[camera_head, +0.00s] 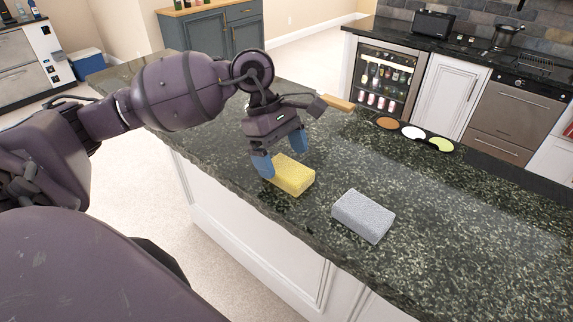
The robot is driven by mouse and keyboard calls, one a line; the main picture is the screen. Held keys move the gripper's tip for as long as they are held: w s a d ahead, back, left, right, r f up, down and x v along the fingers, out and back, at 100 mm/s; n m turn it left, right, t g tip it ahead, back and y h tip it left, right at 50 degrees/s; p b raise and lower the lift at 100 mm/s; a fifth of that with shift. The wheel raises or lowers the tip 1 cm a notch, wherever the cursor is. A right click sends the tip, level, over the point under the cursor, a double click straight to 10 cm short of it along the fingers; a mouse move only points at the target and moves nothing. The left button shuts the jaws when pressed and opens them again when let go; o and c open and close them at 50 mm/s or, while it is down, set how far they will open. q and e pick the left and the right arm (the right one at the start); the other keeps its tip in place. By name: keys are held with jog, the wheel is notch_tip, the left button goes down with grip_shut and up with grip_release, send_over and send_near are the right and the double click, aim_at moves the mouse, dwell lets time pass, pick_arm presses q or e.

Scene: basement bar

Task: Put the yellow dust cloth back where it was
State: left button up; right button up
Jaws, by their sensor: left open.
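The yellow dust cloth (294,177) is a folded, block-like pad lying on the dark granite counter (420,220), near its front edge. My left gripper (282,160) is above its far left part, fingers pointing down. Its blue fingertips are spread, one at the cloth's left end and one behind it. I cannot tell whether they touch it. A grey cloth (363,215) of similar shape lies to the right, apart from the yellow one. My right gripper is not in view.
A wooden-handled item (338,103) is partly hidden behind my gripper. The counter right of the grey cloth is clear.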

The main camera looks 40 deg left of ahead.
pick_arm(q)
jog(key=v, duration=0.9)
jog(key=shift+r+b, duration=0.15)
jog(key=shift+b, duration=0.25)
